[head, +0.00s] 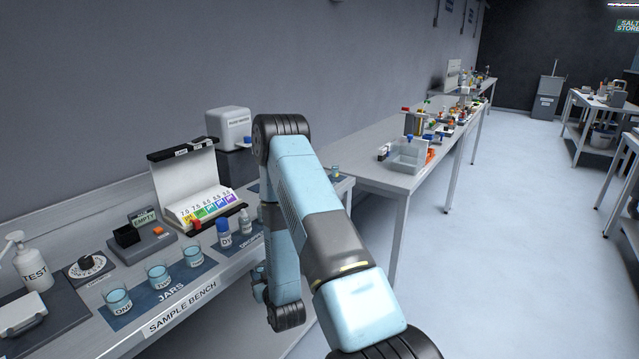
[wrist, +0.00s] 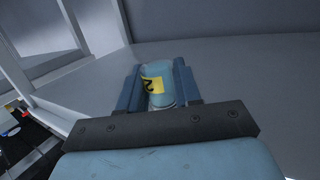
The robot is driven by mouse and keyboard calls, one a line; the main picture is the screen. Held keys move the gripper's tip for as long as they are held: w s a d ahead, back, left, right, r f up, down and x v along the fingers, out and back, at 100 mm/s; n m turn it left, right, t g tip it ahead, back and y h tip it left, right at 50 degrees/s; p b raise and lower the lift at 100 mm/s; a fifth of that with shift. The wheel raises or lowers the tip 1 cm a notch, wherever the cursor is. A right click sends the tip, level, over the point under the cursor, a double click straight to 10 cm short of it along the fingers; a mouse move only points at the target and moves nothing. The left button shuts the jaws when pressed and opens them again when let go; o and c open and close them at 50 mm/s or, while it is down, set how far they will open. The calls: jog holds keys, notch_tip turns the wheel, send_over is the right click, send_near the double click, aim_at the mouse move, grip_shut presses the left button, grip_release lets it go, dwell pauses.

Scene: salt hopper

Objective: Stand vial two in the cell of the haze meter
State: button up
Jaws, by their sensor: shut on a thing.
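Vial two (wrist: 158,84), a clear bluish vial with a yellow label marked 2, is between the two blue fingers of my gripper (wrist: 157,88) in the wrist view. The gripper is shut on it. A plain grey surface lies beyond the vial there. In the head view my arm covers the gripper and I cannot make out the vial. A low grey device with a black square cell (head: 127,236) stands on the sample bench at left and looks like the haze meter (head: 153,246). An "EMPTY" sign (head: 144,217) is at its back. My gripper is apart from it.
Three jars (head: 158,278) stand on a blue mat at the bench front. An open case with a colour chart (head: 208,204), dropper bottles (head: 224,233), a round dial (head: 86,266) and a "TEST" pump bottle (head: 33,266) crowd the bench. Open floor (head: 490,220) lies at right.

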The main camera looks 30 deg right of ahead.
jog(key=shift+a, duration=0.25)
